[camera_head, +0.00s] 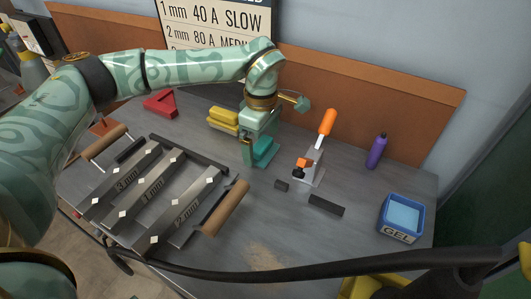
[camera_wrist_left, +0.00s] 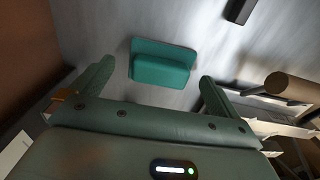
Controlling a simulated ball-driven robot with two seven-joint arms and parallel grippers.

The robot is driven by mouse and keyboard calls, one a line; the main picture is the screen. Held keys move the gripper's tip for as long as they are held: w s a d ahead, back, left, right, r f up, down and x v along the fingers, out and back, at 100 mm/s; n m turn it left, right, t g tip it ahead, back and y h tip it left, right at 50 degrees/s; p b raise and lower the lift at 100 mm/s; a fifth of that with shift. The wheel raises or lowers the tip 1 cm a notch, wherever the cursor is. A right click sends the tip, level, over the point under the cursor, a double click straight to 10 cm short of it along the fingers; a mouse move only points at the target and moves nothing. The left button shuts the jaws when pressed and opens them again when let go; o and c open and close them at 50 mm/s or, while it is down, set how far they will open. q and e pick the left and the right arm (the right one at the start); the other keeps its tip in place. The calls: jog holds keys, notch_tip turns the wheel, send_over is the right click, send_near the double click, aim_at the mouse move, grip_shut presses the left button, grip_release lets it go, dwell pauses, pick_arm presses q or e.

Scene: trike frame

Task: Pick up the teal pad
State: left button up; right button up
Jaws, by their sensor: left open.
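The teal pad (camera_head: 266,148) is a small block with a wider flat base, lying on the grey metal table below my left gripper (camera_head: 254,158). In the head view the gripper points down at it and hides part of it. In the left wrist view the pad (camera_wrist_left: 162,66) lies ahead of the open jaws (camera_wrist_left: 156,72), between the two fingers and nearer the left one. The fingers look apart from it, and nothing is held. My right gripper is not in view.
Yellow blocks (camera_head: 223,119) and a red angled piece (camera_head: 160,103) lie behind and left. An orange-handled clamp (camera_head: 326,123), purple bottle (camera_head: 377,151) and blue gel tub (camera_head: 401,217) stand right.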

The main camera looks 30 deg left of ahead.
pick_arm(q)
notch_tip(320, 180, down, 2)
jog(key=shift+f, duration=0.1)
jog(key=shift+r, duration=0.2)
jog(key=c, duration=1.1)
